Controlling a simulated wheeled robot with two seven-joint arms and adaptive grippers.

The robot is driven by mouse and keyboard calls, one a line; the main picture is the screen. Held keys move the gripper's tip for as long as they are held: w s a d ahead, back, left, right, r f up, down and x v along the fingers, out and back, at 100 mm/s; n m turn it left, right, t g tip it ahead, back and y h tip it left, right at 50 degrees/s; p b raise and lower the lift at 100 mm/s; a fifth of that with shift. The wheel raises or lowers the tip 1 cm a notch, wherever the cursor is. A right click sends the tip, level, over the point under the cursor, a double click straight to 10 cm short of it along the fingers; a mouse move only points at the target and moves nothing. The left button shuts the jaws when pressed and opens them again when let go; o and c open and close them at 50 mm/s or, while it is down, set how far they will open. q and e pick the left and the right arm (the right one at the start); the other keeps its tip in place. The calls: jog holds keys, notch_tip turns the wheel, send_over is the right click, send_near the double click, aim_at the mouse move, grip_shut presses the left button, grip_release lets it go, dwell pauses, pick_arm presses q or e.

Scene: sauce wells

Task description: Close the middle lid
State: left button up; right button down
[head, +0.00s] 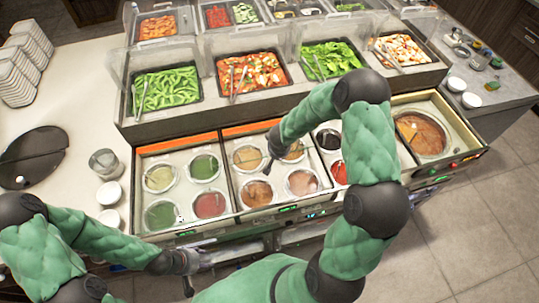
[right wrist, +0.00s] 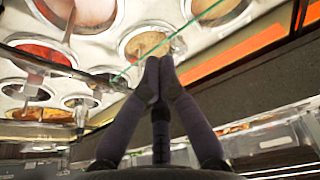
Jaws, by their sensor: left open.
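The sauce station has sections of round sauce wells. The middle section (head: 272,174) holds wells with tan, orange and pink sauces. Its clear lid is hard to make out, and I cannot tell its angle. A thin green edge (right wrist: 148,57) crosses the right wrist view near my fingertips; I cannot tell if they touch it. My right gripper (head: 268,160) is over the middle wells, its fingertips together in the right wrist view (right wrist: 158,64), with nothing visible between them. My left gripper (head: 190,270) is open at the station's front left edge, away from the middle section.
Behind the wells stand clear-covered trays of vegetables (head: 165,90). A large round pot (head: 422,133) is at the right. My right arm hides part of the right wells.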

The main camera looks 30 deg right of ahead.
jog(key=b+x, duration=0.3)
jog(key=x, duration=0.7)
jog(key=shift+r, duration=0.1)
dwell(1.4)
